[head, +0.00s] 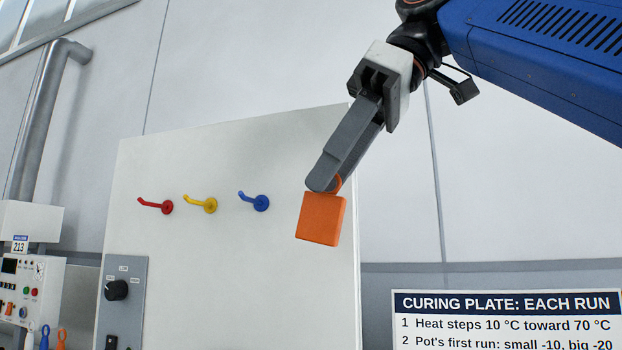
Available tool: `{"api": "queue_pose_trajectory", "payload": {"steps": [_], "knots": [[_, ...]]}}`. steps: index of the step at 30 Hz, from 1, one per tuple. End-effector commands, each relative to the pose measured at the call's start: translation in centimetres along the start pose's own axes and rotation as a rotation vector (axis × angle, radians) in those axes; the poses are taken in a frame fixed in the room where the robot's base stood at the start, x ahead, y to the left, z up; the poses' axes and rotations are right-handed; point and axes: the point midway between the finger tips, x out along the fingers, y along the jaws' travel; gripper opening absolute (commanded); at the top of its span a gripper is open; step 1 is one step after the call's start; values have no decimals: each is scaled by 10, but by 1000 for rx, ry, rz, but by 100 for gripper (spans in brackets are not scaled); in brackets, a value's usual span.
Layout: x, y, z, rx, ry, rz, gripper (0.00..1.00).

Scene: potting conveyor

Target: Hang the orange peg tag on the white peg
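The orange peg tag (320,219) is a flat orange square with a small loop at its top. It hangs slightly tilted from the fingertips of my gripper (325,180), which is shut on the loop. The fingers point down and to the left, in front of the right part of the pale board (230,277). No white peg shows; whether one is hidden behind my gripper and the tag, I cannot tell. The gap between the tag and the board is also unclear.
A red peg (156,205), a yellow peg (202,204) and a blue peg (255,201) stick out of the board in a row, all bare. A grey knob panel (122,300) is at lower left. A curing-plate sign (508,302) is at lower right.

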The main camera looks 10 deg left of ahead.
Motion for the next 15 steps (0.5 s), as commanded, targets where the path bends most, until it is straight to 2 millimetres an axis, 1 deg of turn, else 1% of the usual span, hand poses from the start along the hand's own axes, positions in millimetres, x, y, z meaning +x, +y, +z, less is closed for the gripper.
{"api": "queue_pose_trajectory", "payload": {"steps": [1,15], "knots": [[-4,0,5,1,0,0,35],[-35,-2,51,-1,-2,-6,35]]}}
